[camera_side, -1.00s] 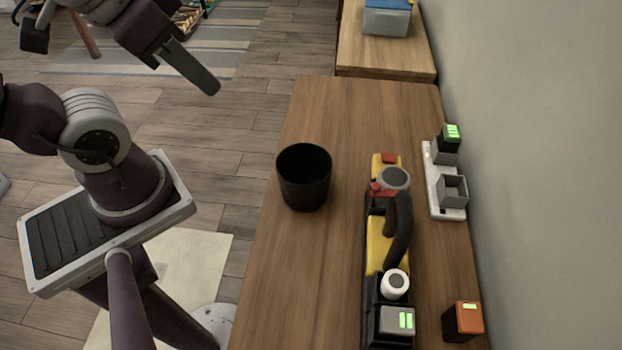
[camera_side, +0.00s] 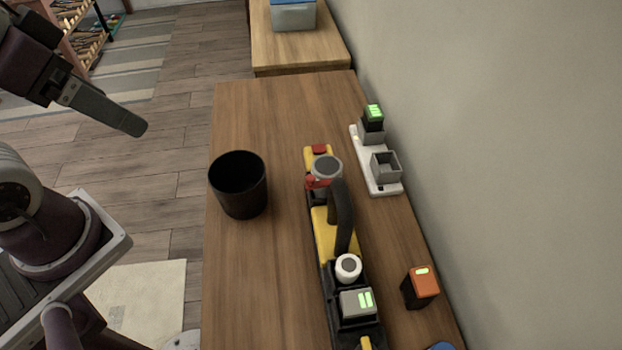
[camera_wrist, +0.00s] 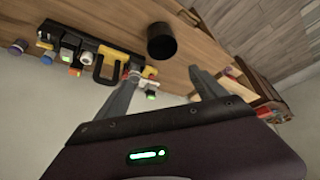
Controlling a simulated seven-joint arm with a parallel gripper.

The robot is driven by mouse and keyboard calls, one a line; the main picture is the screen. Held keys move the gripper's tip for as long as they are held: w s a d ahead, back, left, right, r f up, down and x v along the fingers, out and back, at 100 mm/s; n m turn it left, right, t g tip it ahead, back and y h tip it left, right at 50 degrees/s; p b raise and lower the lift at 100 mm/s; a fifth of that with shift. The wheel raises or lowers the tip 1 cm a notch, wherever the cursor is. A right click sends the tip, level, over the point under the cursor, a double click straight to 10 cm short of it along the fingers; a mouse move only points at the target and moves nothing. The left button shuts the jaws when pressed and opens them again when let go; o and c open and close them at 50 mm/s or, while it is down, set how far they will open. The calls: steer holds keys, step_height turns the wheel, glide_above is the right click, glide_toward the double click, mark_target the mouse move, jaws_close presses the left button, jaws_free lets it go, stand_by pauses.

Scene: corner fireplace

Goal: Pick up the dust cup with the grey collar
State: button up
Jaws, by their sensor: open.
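A round cup with a grey collar (camera_side: 326,167), likely the dust cup, stands upright at the far end of a black and yellow holder (camera_side: 320,228), beside a red part. In the wrist view the holder (camera_wrist: 92,45) is at upper left; the cup is too small there to make out surely. My gripper (camera_wrist: 165,68) is open and empty, with its two fingers spread in the wrist view. In the side view one grey finger (camera_side: 105,108) shows at upper left, over the floor and well left of the table, apart from the cup.
A black bin (camera_side: 238,185) stands on the wooden table (camera_side: 265,300), left of the holder. A curved dark handle (camera_side: 341,215) rises near the cup. A white charger strip (camera_side: 375,165) and an orange-topped battery (camera_side: 421,285) are on the right, by the wall. Bare tabletop lies around the bin.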

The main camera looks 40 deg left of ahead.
mark_target(322, 161)
steer(key=w+d+f+n+g+h, duration=0.3)
steer(key=w+f+n+g+h, duration=0.15)
steer(key=w, duration=0.55)
steer(key=w+d+f+n+g+h, duration=0.3)
steer(key=w+d+f+n+g, duration=0.15)
steer(key=w, duration=0.65)
steer(key=w+f+n+t+h, duration=0.1)
steer(key=w+f+n+h, duration=0.55)
steer(key=f, duration=0.65)
steer(key=shift+n+t+y, duration=0.3)
steer(key=shift+n, duration=0.25)
steer(key=d+f, duration=0.1)
steer(key=d, duration=0.1)
steer(key=d+f, duration=0.3)
steer(key=d, duration=0.1)
steer(key=shift+s+f, duration=0.15)
steer(key=shift+f, duration=0.1)
jaws_close()
